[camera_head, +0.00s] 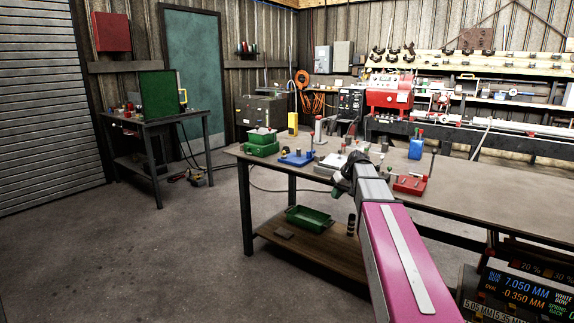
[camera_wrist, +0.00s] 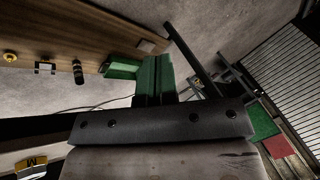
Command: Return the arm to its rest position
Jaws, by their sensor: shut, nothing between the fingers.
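My arm reaches forward from the lower right in the head view, over the near edge of the long workbench (camera_head: 470,205). My gripper (camera_head: 337,193) is at its far end, small and partly hidden by the dark wrist. In the wrist view my gripper (camera_wrist: 156,62) shows as two green fingers side by side beyond a dark bar with screws. The fingers are shut with nothing between them.
Blue (camera_head: 297,158), green (camera_head: 262,142) and red (camera_head: 410,184) fixtures stand on the bench near the wrist. A green bin (camera_head: 308,219) sits on the lower shelf (camera_head: 300,242). A side table (camera_head: 160,122) stands at left. The floor (camera_head: 150,250) between is mostly clear.

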